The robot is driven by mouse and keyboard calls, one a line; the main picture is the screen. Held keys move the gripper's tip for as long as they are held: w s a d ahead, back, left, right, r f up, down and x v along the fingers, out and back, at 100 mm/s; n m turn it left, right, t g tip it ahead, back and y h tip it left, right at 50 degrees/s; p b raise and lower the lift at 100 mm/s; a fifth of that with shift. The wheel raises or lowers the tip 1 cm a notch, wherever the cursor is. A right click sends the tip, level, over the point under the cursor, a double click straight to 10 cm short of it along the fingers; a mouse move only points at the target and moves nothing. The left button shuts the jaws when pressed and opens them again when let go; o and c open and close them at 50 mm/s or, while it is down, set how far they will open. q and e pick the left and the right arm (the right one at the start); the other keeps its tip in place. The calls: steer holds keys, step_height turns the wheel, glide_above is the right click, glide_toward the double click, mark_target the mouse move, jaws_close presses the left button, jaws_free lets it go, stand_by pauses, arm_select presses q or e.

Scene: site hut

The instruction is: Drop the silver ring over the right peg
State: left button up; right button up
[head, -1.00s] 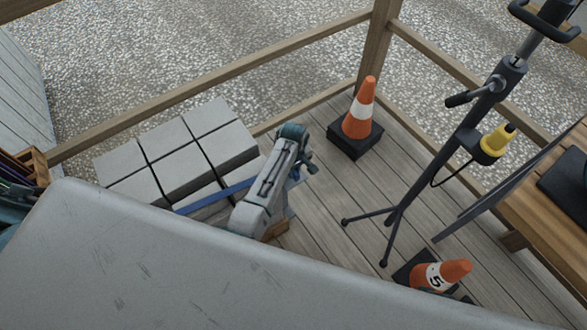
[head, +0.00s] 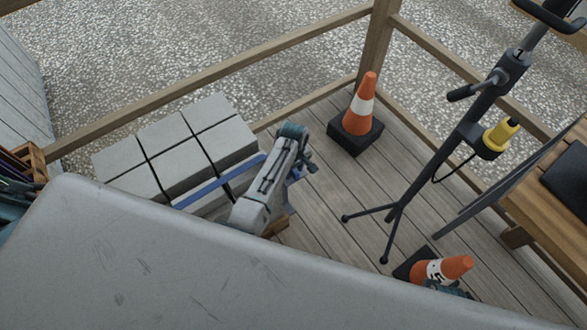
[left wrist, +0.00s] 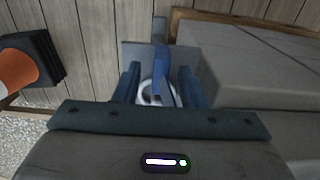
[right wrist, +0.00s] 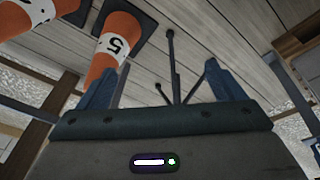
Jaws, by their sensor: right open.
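The silver ring (left wrist: 146,95) shows as a pale curved piece between the two blue fingers of my left gripper (left wrist: 158,72), which are close together with the ring between them. A blue upright bar (left wrist: 161,68) crosses in front of the ring's middle; I cannot tell whether the ring is around it. Behind it is a grey plate (left wrist: 135,52) with a narrow grey piece at its far edge. In the head view my left gripper (head: 298,170) is beside the blocks and mostly hides this spot. My right gripper (right wrist: 160,85) is open and empty; it also shows near the numbered cone (head: 430,271).
An orange cone (head: 364,100) stands by the railing. A tripod stand (head: 432,155) and a wooden bench (head: 555,205) are at the right. Bare planks lie between.

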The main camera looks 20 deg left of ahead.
arm_select(q)
steer(key=shift+r, duration=0.15)
step_height(320, 180, up, 10)
steer(key=p, duration=0.1)
steer(key=shift+r+p, duration=0.25)
steer(key=shift+p, duration=0.1)
arm_select(e)
steer(key=f, duration=0.1)
steer(key=s+f, duration=0.1)
steer(key=f, duration=0.3)
steer(key=shift+s+d+f, duration=0.1)
steer(key=shift+s+d, duration=0.1)
steer(key=shift+s, duration=0.05)
